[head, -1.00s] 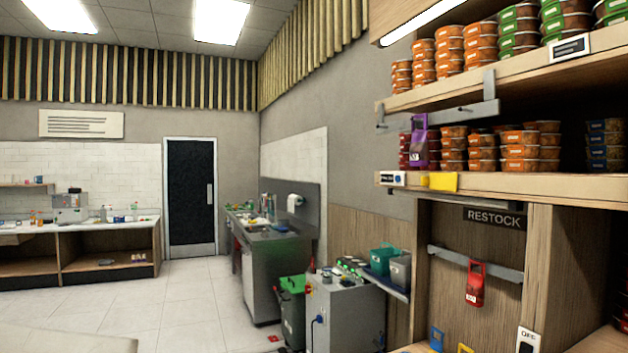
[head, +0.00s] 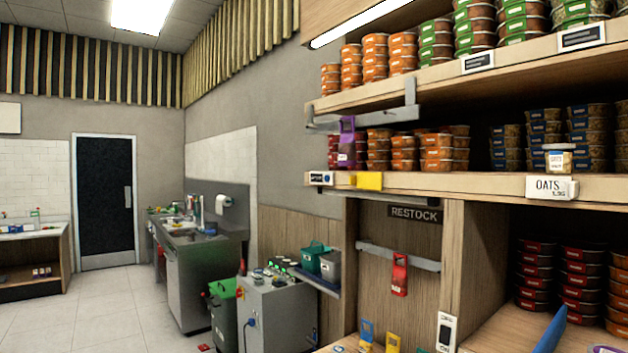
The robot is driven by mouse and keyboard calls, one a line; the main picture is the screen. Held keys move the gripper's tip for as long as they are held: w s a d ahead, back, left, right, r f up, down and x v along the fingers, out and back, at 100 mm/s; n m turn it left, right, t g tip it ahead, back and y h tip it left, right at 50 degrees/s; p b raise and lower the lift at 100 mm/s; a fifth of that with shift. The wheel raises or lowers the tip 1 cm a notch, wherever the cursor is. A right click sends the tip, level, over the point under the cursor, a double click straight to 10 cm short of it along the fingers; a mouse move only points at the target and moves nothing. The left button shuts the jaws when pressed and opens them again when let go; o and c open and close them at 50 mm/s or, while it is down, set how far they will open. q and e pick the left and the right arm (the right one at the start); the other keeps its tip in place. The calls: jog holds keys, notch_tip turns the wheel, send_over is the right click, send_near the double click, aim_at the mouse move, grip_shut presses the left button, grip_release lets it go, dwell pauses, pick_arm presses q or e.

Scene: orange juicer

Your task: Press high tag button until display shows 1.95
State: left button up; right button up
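Price tags sit on the shelf edges at the right of the head view. A dark-faced tag (head: 477,62) is on the top shelf edge, and another dark-faced tag (head: 582,37) is further right on that edge. A small tag with a dark display and a blue spot (head: 320,178) is at the left end of the middle shelf edge. The small digits are too blurred to read surely. Neither of my grippers is in view.
Stacked orange and green tubs (head: 402,50) fill the top shelf. A yellow card (head: 368,181) hangs beside the small tag, and a purple holder (head: 347,143) stands above. A grey bracket (head: 365,121) juts out below the top shelf. Open floor (head: 115,310) lies left.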

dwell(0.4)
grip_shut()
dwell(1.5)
